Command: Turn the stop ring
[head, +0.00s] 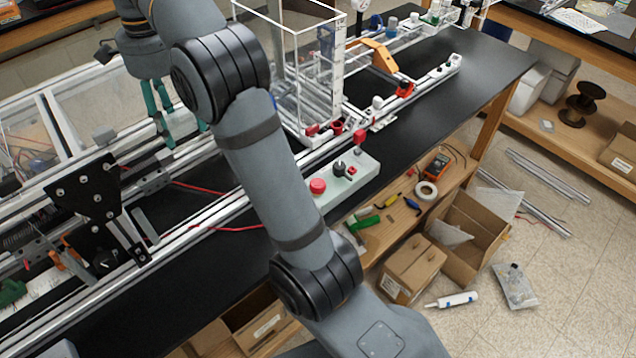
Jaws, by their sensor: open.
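My gripper (184,133) hangs at the upper left with its teal fingers pointing down. I cannot make out a stop ring for certain. A pale control box (352,184) on the bench carries a round red button (317,186), a black knob (340,168) and a small red part. My arm crosses the middle and hides part of the rails.
A black plate with bolts (90,195) stands on the rails at left. A clear-walled tower (300,75) stands behind my arm. Red wires (235,228) lie along the rails. The black benchtop (475,85) is bare at right. Cardboard boxes (412,268) sit below.

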